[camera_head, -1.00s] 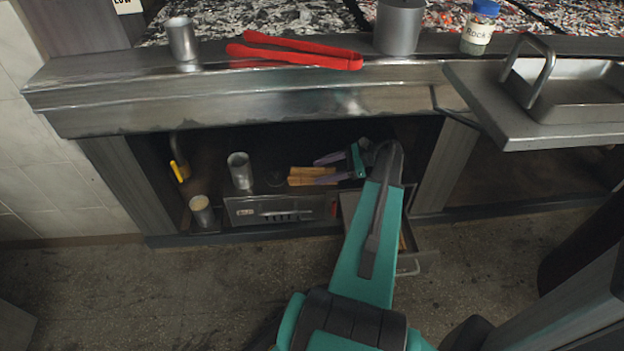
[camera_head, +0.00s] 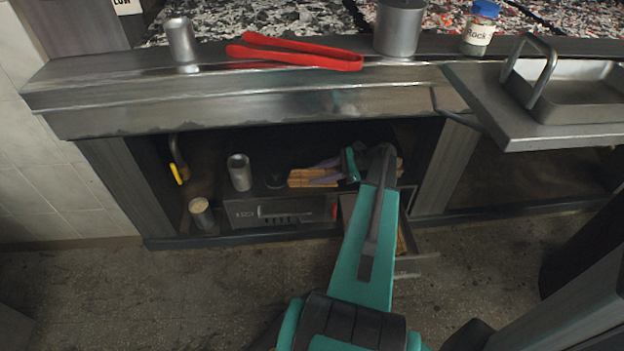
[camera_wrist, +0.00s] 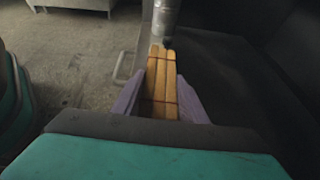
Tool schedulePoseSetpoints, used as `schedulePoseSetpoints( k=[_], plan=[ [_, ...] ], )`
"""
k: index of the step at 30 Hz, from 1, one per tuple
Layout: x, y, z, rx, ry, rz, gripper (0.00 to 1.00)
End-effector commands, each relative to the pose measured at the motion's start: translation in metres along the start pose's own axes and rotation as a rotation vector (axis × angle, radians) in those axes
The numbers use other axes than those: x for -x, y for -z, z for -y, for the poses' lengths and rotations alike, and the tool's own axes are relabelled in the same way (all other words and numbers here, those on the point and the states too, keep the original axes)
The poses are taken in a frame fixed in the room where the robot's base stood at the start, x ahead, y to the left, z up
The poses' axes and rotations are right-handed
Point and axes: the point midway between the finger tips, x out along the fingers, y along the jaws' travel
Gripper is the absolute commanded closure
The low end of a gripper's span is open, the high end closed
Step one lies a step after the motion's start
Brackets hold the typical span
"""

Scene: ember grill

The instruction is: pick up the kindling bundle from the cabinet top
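The kindling bundle (camera_head: 302,178) is a tied bunch of pale wooden sticks lying on the low cabinet top (camera_head: 222,202) under the grill counter. In the wrist view the kindling bundle (camera_wrist: 160,82) lies lengthwise between the two purple fingers, with dark ties around it. My gripper (camera_head: 318,173) reaches in from the right, with its fingers along both sides of the bundle. In the wrist view the fingertips of my gripper (camera_wrist: 162,76) are close beside the sticks. I cannot tell whether they press on them.
A metal cup (camera_head: 239,172) stands left of the bundle, with a dark round object (camera_head: 275,178) between them. A can (camera_head: 202,213) and a yellow-tipped hook (camera_head: 180,172) are further left. The counter edge (camera_head: 250,112) overhangs. An open drawer (camera_head: 415,264) juts out below.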

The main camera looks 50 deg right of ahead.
Motion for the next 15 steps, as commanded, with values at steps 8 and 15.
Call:
schedulePoseSetpoints(
  k=[8, 15],
  plan=[
    [0.0, -0.0004, 0.0002, 0.0, 0.0, 0.0, 0.89],
    [0.0025, -0.0067, 0.0001, 0.001, 0.0, 0.0, 0.89]
  ],
)
